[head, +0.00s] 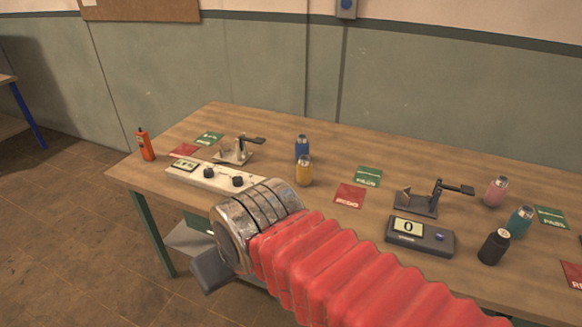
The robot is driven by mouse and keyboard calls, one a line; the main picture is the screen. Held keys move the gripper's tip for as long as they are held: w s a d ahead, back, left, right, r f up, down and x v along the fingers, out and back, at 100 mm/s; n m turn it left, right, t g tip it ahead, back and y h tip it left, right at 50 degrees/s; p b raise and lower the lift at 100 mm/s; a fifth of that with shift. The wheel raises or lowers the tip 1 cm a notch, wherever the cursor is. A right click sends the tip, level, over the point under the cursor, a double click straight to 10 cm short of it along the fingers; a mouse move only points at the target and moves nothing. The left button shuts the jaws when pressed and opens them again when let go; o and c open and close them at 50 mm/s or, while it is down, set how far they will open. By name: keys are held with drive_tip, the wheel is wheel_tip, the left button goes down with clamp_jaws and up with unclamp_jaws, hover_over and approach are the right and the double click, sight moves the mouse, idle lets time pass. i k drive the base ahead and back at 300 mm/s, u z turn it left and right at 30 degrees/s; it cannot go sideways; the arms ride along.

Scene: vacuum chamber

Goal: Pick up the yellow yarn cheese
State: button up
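The yellow yarn cheese looks to be the small yellow cylinder with a pale top (304,171), standing upright on the wooden table (240,118). It stands just in front of a blue cylinder (302,148), near the table's middle. My gripper (207,272) shows only as a dark grey part below my wrist, at the table's front edge, lower left of the yellow cylinder and apart from it. Its fingertips are mostly hidden, so I cannot tell if it is open or shut.
A white control box (210,178) lies left of the yellow cylinder, with a metal stand (236,152) behind. A red card (349,195) and green card (368,176) lie to its right. Further right are a scale (420,235), another stand (420,203) and several cylinders. An orange bottle (145,145) stands far left.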

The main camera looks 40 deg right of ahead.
sight(304, 169)
drive_tip(key=u, duration=0.05)
drive_tip(key=i, duration=0.8)
drive_tip(key=z, duration=0.6)
drive_tip(key=i, duration=0.6)
drive_tip(key=z, duration=0.4)
